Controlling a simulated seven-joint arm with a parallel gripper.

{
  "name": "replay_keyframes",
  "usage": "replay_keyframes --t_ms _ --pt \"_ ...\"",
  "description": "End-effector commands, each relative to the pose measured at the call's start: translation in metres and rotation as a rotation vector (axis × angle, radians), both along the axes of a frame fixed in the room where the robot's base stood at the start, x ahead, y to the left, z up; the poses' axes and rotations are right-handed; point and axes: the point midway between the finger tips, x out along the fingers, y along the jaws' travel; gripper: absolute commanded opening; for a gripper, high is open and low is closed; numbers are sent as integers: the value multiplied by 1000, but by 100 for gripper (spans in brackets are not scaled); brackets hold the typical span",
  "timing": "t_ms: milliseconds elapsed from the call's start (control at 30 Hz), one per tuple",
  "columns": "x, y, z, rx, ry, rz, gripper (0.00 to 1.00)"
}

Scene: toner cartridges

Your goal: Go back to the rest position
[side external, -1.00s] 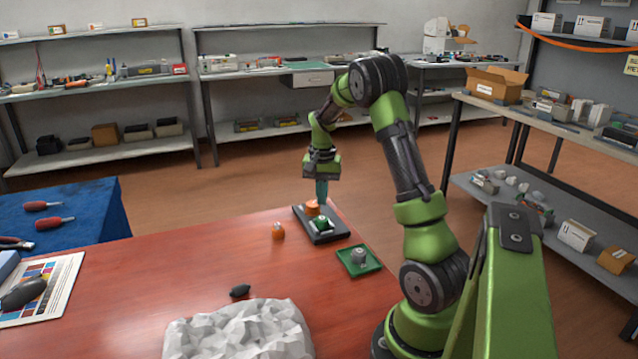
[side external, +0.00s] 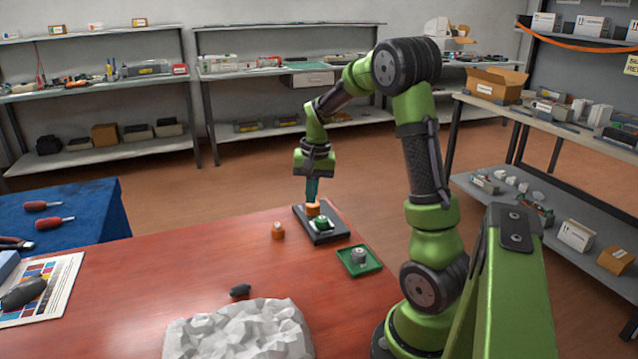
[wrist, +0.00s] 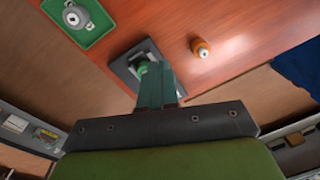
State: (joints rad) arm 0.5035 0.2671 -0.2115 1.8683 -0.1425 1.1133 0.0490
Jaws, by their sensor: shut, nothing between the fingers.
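My gripper (side external: 312,197) points down with its teal fingers together and empty, just above or behind the orange cartridge (side external: 313,208) on the black holder (side external: 329,238). The side view does not settle the gap between them. A green cartridge (side external: 322,224) also sits on the holder. In the wrist view the shut fingers (wrist: 157,80) cover part of the holder (wrist: 125,68) and the green cartridge (wrist: 142,68); the holder's orange one is hidden there.
A loose orange cartridge (side external: 278,231) stands left of the holder. A green tray (side external: 345,262) with a grey cartridge (side external: 358,256) lies at right. A dark oval object (side external: 240,290) and a crumpled white block (side external: 240,328) are nearer. The table's left middle is clear.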

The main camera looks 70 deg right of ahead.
Motion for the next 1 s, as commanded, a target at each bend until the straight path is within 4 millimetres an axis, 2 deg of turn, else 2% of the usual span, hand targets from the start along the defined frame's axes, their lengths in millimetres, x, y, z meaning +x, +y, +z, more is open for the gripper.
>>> replay_keyframes --t_ms 33,167,300,400,500,600,700,800,1000 --pt "2 27 14 -6 -46 60 0" --pt "-2 94 43 -27 -158 218 0" --pt "-20 163 67 -57 -282 394 0" --pt "-39 204 78 -81 -368 513 0" --pt "-58 236 86 -101 -444 611 0" --pt "-72 256 92 -116 -503 683 0" --pt "-80 268 99 -127 -547 726 0" --pt "-82 273 106 -132 -574 746 0" --pt "-82 273 106 -132 -574 746 0"
